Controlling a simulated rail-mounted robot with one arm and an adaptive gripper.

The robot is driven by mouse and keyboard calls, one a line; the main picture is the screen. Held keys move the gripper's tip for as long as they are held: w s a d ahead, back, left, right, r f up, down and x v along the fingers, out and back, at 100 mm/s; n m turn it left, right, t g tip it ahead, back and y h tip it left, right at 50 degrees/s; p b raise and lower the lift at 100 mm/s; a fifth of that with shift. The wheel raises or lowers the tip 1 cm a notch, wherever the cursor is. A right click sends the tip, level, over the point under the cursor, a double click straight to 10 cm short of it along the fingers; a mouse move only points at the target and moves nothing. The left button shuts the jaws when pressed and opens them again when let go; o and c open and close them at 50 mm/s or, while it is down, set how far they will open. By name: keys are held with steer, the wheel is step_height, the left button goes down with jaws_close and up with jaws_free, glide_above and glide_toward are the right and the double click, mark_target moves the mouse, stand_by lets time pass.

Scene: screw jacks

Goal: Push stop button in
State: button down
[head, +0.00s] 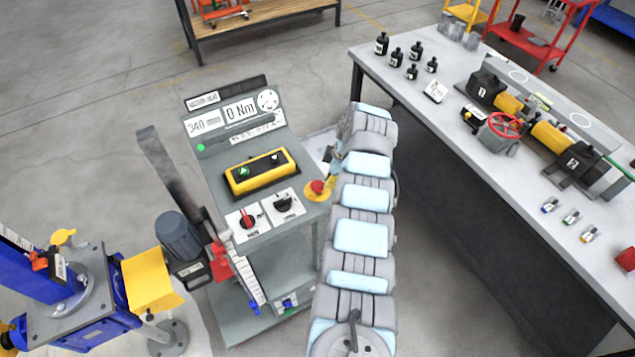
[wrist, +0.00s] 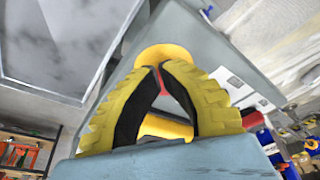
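The stop button (head: 317,186) is a red mushroom head on a yellow round base, at the front right corner of the grey control console. My gripper (head: 333,178) is just behind and right of it in the head view, close to the button. In the wrist view, my gripper's yellow fingers with black pads (wrist: 157,68) meet at their tips, with nothing held between them. The button's yellow base (wrist: 163,54) shows behind the tips, and a bit of red shows in the gap between the fingers. Whether the tips touch the button is hidden.
The console (head: 236,128) carries a yellow button box (head: 261,172) and two rotary switches. A blue machine with a grey motor (head: 181,237) stands at left. A workbench (head: 470,135) with bottles and a screw jack assembly stands at right of my arm.

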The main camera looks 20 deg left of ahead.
steer(key=v, duration=1.1)
steer(key=shift+r, duration=0.4)
steer(key=shift+w, duration=0.1)
